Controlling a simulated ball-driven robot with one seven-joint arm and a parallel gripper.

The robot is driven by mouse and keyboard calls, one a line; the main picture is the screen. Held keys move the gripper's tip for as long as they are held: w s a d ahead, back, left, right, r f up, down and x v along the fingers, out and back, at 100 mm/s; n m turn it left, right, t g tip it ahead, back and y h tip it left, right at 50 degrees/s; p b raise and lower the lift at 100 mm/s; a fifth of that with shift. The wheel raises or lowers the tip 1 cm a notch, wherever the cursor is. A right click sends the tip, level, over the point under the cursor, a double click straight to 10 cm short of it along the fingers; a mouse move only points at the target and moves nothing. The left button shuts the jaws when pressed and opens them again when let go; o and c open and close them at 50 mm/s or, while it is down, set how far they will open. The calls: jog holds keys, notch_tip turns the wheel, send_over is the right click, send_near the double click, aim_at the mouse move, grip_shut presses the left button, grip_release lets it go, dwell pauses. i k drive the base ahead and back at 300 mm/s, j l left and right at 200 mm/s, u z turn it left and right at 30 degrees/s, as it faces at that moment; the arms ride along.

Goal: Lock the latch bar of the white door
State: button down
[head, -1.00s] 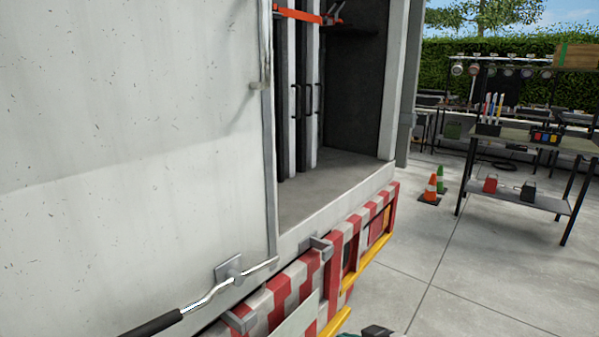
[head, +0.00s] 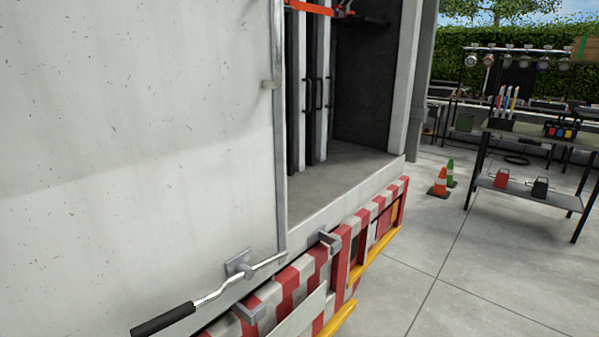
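The white door (head: 130,120) fills the left of the head view, with its right edge beside the truck's open cargo bay. The latch bar (head: 206,297) is a bent silver rod with a black handle grip (head: 163,319) at its lower left end. It passes a square grey mounting plate (head: 240,263) low on the door, and its other end reaches the door's lower right corner. Grey brackets (head: 329,239) (head: 249,312) stick out from the red and white striped bumper below. The bar appears apart from these brackets. My gripper is not in this view.
The cargo bay (head: 335,170) is open, with tall dark and white panels inside and an orange strap above. Yellow rails (head: 378,258) jut out below the bumper. Traffic cones (head: 438,182) and a work table (head: 535,130) stand at the right. The concrete floor between is clear.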

aim_at(163, 321)
jog(key=j, duration=0.65)
jog(key=i+j, duration=0.15)
jog(key=j, duration=0.5)
